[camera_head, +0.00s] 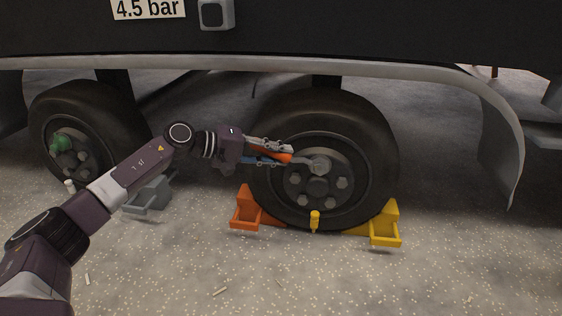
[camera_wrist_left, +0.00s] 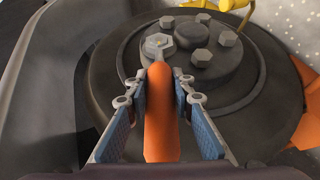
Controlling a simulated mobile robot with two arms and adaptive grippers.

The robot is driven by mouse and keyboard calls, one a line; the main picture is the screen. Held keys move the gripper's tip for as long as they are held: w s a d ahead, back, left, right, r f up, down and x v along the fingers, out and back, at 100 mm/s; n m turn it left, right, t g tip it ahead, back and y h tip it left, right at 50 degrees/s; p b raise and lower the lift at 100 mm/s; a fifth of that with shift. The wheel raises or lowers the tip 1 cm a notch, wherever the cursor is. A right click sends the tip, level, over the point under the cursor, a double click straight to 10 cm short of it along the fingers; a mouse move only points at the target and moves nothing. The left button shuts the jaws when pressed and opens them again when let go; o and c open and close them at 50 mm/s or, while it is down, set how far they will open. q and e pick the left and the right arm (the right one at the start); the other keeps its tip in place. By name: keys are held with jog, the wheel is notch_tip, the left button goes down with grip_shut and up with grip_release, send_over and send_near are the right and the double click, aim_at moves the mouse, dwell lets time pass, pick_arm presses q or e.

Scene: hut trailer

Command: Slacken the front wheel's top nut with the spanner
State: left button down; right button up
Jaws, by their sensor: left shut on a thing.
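The wheel in the middle of the head view (camera_head: 380,150) has a dark hub with several grey hex nuts. My left gripper (camera_head: 287,153) is shut on the orange handle of the spanner (camera_head: 281,156), left of the hub. The spanner points right, with its grey head at the top nut (camera_head: 320,164). In the left wrist view, the orange handle (camera_wrist_left: 160,115) lies between the fingers. The grey head there appears around one nut (camera_wrist_left: 158,42); how fully it is seated is hard to tell. My right gripper is not in view.
An orange chock (camera_head: 246,208) and a yellow chock (camera_head: 386,224) stand either side of the wheel, with a small yellow object (camera_head: 315,220) between. A second wheel (camera_head: 95,115) with a green object (camera_head: 60,142) is left, near a grey chock (camera_head: 150,196). The trailer skirt (camera_head: 300,63) hangs above.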

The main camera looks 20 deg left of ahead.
pick_arm(q)
jog(key=s+d+f+n+t+h, duration=0.1)
jog(key=s+d+f+h, duration=0.1)
jog(key=s, duration=0.6)
jog(key=shift+s+f+t, duration=0.15)
jog(key=shift+f+t, duration=0.15)
jog(key=shift+f, duration=0.1)
dwell(1.0)
